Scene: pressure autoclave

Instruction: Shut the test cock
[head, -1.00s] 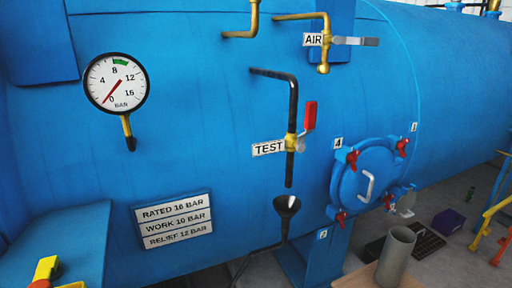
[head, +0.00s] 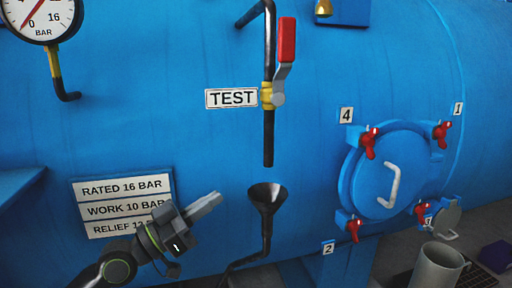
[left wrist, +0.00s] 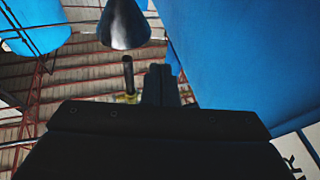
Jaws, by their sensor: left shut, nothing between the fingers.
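The test cock (head: 267,95) is a brass valve on a dark vertical pipe (head: 268,140), beside the TEST label (head: 231,98). Its lever has a red grip (head: 287,40) and points up, roughly along the pipe. A dark funnel (head: 267,196) stands below the pipe's open end. My left gripper (head: 212,204) is shut and empty, left of the funnel and well below the cock, its fingers pointing up and right. In the left wrist view, the shut fingers (left wrist: 161,85) show near the funnel (left wrist: 124,25) and the pipe end (left wrist: 128,72). My right gripper is not in view.
The blue vessel wall (head: 150,130) fills the background. A pressure gauge (head: 42,14) and its pipe are at upper left, a rating plate (head: 122,188) behind my left arm. A round hatch (head: 388,180) with red clamps is at right. A grey cylinder (head: 437,268) stands at lower right.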

